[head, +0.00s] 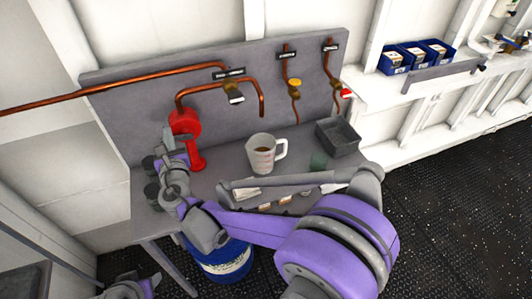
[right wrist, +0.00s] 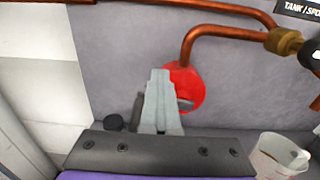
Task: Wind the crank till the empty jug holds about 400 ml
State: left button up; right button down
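The red pump (head: 185,123) stands at the left of the bench against the grey back panel, and its round red body (right wrist: 190,84) shows in the right wrist view. My right gripper (head: 172,162) is at the pump's left front. In the right wrist view, its pale fingers (right wrist: 159,85) are close together, and a short grey piece of the crank (right wrist: 186,104) comes out beside them; the grip itself is mostly hidden. The white jug (head: 261,158) stands upright on the bench, right of the pump.
Copper pipes with valves (head: 233,92) run along the panel. A dark grey tray (head: 340,138) and a small green cup (head: 318,160) stand right of the jug. Dark round pots (head: 151,192) are at the bench's left end. A blue drum (head: 222,262) stands below.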

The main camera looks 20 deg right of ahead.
pick_arm(q)
jog(key=w+r+p, duration=0.1)
jog(key=r+p, duration=0.1)
jog(key=r, duration=0.1)
jog(key=shift+w, duration=0.35)
pick_arm(e)
jog(key=d+r, duration=0.4)
jog(key=r, duration=0.4)
jog(key=shift+s, duration=0.15)
jog(key=shift+r, duration=0.15)
dwell(0.4)
jog(key=d+r, duration=0.6)
jog(key=r, duration=0.6)
jog(key=d+r, duration=0.6)
jog(key=r, duration=0.6)
jog(key=shift+r, duration=0.15)
dwell(0.7)
jog(key=c, duration=1.6)
grip_release()
